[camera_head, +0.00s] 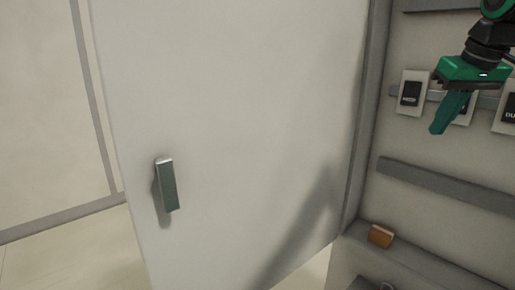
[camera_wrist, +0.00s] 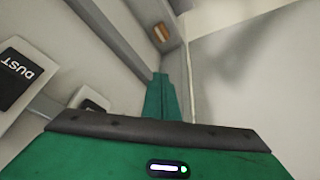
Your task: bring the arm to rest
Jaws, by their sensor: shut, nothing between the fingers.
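My gripper (camera_head: 439,127) is at the upper right of the head view, green, with its fingers together and pointing down and to the left. It holds nothing. My forearm is mostly cut off by the top right edge of the head view.
A large pale door (camera_head: 240,110) with a grey-green handle (camera_head: 169,185) fills the middle. A small orange-brown block (camera_head: 381,236) sits on a lower ledge (camera_head: 430,268). Grey rails (camera_head: 445,185) cross the wall.

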